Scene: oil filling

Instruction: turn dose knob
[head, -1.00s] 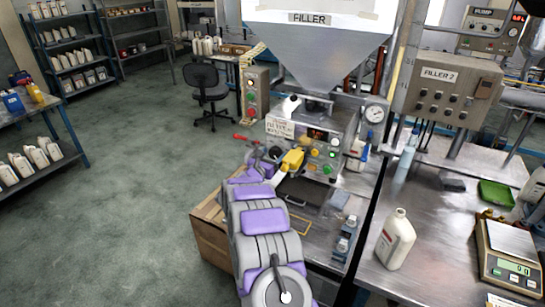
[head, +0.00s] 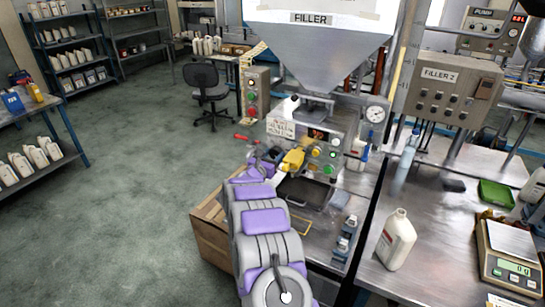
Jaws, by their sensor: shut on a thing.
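The filler machine's control panel (head: 346,150) stands below the big hopper, with a small lit display (head: 317,134), several coloured buttons and a round gauge. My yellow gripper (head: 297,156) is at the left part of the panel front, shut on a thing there. The thing between its fingers is hidden by the gripper; from its place on the panel it fits the dose knob, but I cannot see the knob itself. My arm reaches up to it from the bottom of the picture.
A black tray (head: 304,191) lies below the panel. A white bottle (head: 397,240) and a scale (head: 511,252) stand on the right bench. A red-handled tool (head: 243,138) is left of the panel. The floor at left is clear.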

